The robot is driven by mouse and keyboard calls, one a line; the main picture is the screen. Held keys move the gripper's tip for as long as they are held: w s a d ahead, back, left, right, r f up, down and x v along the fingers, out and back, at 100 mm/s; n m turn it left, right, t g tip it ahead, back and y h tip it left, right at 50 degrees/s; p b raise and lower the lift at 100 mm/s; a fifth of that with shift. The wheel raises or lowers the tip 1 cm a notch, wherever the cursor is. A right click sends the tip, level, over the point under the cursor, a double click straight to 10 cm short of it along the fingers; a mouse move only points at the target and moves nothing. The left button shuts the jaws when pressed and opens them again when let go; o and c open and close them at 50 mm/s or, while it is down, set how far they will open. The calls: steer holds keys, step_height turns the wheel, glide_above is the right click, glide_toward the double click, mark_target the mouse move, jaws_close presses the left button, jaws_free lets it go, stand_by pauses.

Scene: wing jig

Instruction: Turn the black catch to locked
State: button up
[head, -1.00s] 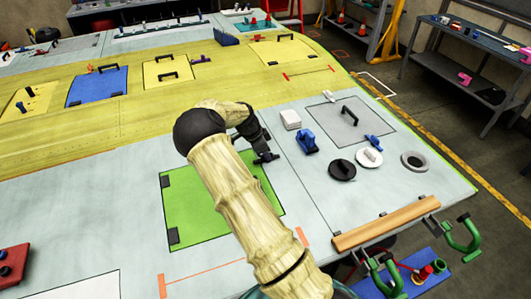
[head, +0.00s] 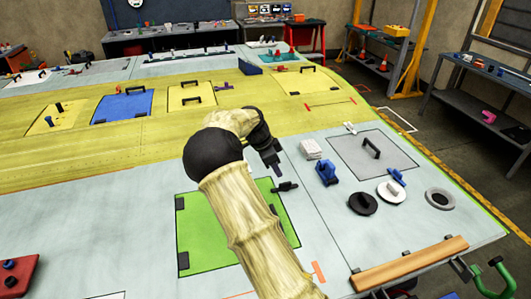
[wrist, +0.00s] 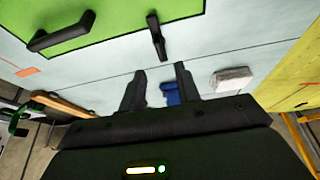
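The black catch (head: 287,186) sits at the right edge of the green panel (head: 215,235). In the wrist view the catch (wrist: 156,37) is a slim black lever roughly crosswise to the panel's edge, one end appearing over the green and the rest over the pale surface. My gripper (head: 274,168) is above and just left of the catch in the head view. In the wrist view its two fingers (wrist: 160,72) are apart with nothing held between them, and the catch is beyond the tips, apart from them. My forearm hides part of the panel.
A blue clamp (head: 326,172), a white block (head: 311,149), a black disc (head: 362,203) and a white disc (head: 391,191) stand right of the catch. A grey panel with a handle (head: 371,148) is behind them. The pale surface just around the catch is clear.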

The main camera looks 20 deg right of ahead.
steer(key=b+v, duration=0.1)
steer(key=v, duration=0.8)
steer(key=shift+b, duration=0.35)
steer(key=s+d+f+n+y, duration=0.25)
steer(key=s+f+n, duration=0.2)
steer(key=s, duration=0.45)
steer(key=s+a+f+n+t+y, duration=0.1)
steer(key=s+a+n, duration=0.3)
steer(key=s+n, duration=0.3)
steer(key=s+a+f+n+t+y, duration=0.1)
steer(key=s+n, duration=0.5)
steer(key=s, duration=0.6)
steer(key=a+f, duration=0.1)
steer(key=a, duration=0.1)
steer(key=shift+s+a+n+t, duration=0.3)
steer(key=shift+s+a+n, duration=0.05)
